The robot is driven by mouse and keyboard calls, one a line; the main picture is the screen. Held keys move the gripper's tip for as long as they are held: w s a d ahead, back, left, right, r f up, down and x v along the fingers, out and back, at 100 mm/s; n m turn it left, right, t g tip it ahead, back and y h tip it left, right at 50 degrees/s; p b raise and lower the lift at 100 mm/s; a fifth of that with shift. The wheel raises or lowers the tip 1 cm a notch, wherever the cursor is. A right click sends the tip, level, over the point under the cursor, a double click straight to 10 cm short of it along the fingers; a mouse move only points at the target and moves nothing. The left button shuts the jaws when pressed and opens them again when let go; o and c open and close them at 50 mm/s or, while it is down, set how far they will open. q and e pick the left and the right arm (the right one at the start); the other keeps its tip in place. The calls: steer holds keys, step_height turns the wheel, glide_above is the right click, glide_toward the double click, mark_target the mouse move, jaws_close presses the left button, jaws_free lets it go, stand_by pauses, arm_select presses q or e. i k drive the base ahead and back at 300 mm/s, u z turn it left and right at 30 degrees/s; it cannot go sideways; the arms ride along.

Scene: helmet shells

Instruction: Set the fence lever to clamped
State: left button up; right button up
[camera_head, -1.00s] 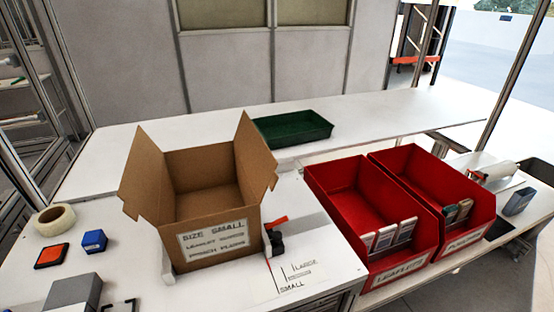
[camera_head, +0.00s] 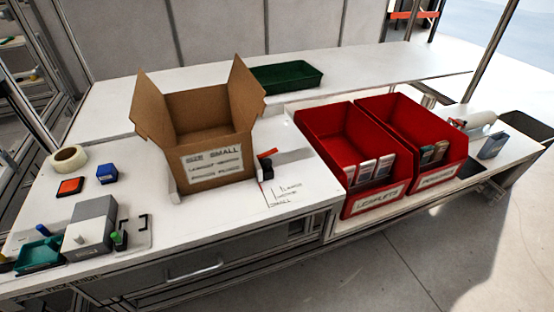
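The fence lever (camera_head: 267,154) is a small red handle on a dark block just right of the open cardboard box. Its red handle points up and to the right; I cannot tell from this whether it is clamped. The fence itself is mostly hidden behind the box. Printed size lines, with "SMALL" and "LARGE" readable in the earlier frame, lie on the white table (camera_head: 310,197) in front of the lever. The cardboard box (camera_head: 218,168) is labelled "SIZE SMALL" and stands upright with its flaps up. Neither of my grippers is in view.
Two red bins (camera_head: 345,190) with packets stand right of the lever. A green tray (camera_head: 287,78) is behind the box. A tape roll (camera_head: 69,159), blue block (camera_head: 107,174), orange pad (camera_head: 70,186) and grey block (camera_head: 90,228) are at left. The table front near the lever is clear.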

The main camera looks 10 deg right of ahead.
mark_target(262, 155)
steer(key=k, duration=0.1)
steer(key=z, duration=0.85)
steer(key=i, duration=0.55)
steer(key=u, duration=1.1)
